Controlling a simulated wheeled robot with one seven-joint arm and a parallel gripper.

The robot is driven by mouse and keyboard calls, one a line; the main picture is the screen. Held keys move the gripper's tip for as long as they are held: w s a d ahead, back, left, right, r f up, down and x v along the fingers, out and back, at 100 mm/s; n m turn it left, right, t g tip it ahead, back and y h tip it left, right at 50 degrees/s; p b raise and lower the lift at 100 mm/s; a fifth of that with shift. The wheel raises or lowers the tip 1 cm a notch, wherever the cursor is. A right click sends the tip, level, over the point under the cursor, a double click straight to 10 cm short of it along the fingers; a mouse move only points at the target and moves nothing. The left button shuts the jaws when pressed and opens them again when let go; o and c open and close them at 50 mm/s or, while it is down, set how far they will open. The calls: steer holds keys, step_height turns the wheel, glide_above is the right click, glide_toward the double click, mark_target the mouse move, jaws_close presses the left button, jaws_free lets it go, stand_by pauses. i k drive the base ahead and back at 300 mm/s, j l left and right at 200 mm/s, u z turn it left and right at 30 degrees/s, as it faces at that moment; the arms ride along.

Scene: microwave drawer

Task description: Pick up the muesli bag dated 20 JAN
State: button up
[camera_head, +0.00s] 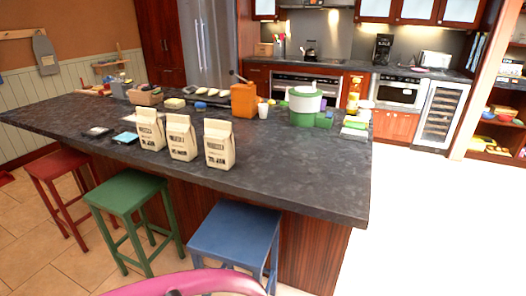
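Three cream muesli bags with folded tops and dark print stand upright in a row near the front edge of the dark island counter (290,165). They are the left bag (150,130), the middle bag (181,138) and the right bag (219,145). The right bag's lower line seems to end in JAN. The print is too small to read the dates surely, so I cannot confirm which bag is 20 JAN. Nothing holds the bags. My gripper is not in view.
Red (62,166), green (127,192) and blue (235,232) stools stand along the island's front. A pink curved shape (195,283) crosses the bottom edge. An orange box (244,101) and a white-green canister (305,106) stand behind the bags. The floor at right is clear.

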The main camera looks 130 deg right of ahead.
mark_target(219, 137)
steer(key=z, duration=4.45)
steer(key=i+z, duration=0.15)
steer(key=z, duration=0.4)
